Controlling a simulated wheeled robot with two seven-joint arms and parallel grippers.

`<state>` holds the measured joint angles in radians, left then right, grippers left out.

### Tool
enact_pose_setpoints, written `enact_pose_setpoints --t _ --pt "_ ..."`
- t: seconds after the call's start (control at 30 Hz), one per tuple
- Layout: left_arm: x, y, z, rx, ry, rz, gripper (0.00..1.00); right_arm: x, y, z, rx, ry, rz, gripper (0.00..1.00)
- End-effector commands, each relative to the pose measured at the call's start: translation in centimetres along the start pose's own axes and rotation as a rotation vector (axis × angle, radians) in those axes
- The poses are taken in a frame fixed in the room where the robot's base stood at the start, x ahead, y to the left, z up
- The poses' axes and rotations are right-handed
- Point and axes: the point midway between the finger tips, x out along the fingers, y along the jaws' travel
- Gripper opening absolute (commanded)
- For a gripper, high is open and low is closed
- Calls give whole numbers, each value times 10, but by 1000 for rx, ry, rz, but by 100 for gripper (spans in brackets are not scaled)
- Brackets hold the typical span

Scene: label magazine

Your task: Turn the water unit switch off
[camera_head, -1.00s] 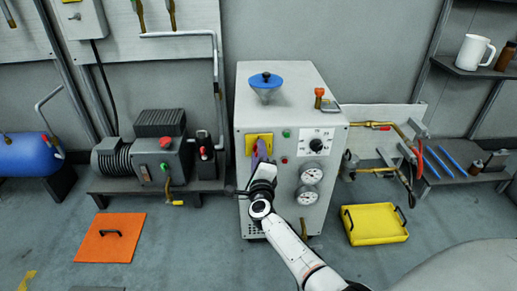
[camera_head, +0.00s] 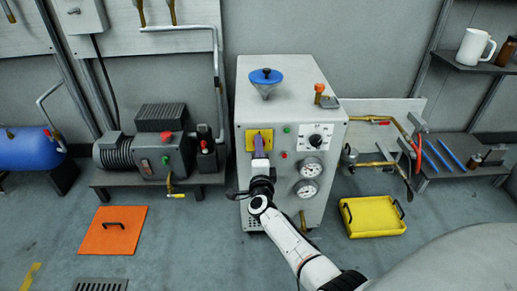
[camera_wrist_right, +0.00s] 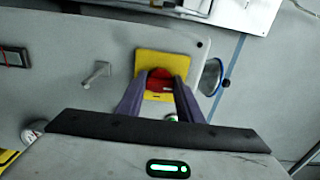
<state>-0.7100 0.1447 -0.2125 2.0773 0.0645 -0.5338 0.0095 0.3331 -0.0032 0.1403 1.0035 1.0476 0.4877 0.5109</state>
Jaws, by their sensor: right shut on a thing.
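The water unit is a pale grey cabinet (camera_head: 297,80) in the middle of the head view. Its switch is a red knob on a yellow plate (camera_head: 250,143) at the upper left of the cabinet front. In the wrist view the red knob (camera_wrist_right: 160,78) sits on the yellow plate (camera_wrist_right: 165,59), between the purple fingers. My right gripper (camera_head: 260,146) is shut on the knob; it also shows in the wrist view (camera_wrist_right: 160,90). The fingers hide part of the knob, and its exact angle is hard to read. My left gripper is not in view.
Beside the switch are a green button (camera_head: 287,129), a dial (camera_head: 316,141) and two gauges (camera_head: 311,168). A blue funnel (camera_head: 265,76) stands on top. A pump (camera_head: 145,153) is at left; a yellow tray (camera_head: 373,218) lies on the floor at right.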

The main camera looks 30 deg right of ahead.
Motion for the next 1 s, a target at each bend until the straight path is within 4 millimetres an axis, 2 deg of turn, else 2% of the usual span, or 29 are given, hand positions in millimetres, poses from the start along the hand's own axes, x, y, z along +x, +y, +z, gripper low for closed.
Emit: enact_pose_setpoints --t 0.17,0.2,0.27,0.3,0.63,1.0 --pt "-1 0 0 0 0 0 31 -1 2 0 -5 -2 2 10" --pt "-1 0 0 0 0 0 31 -1 2 0 -5 -1 2 40" --pt "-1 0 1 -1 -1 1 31 -1 1 0 -4 -1 2 50" --pt "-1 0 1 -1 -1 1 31 -1 1 0 -4 -1 2 52" --pt "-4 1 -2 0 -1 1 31 -5 -1 0 -2 -1 2 52" --pt "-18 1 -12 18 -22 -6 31 -62 -1 0 -3 -1 4 52"
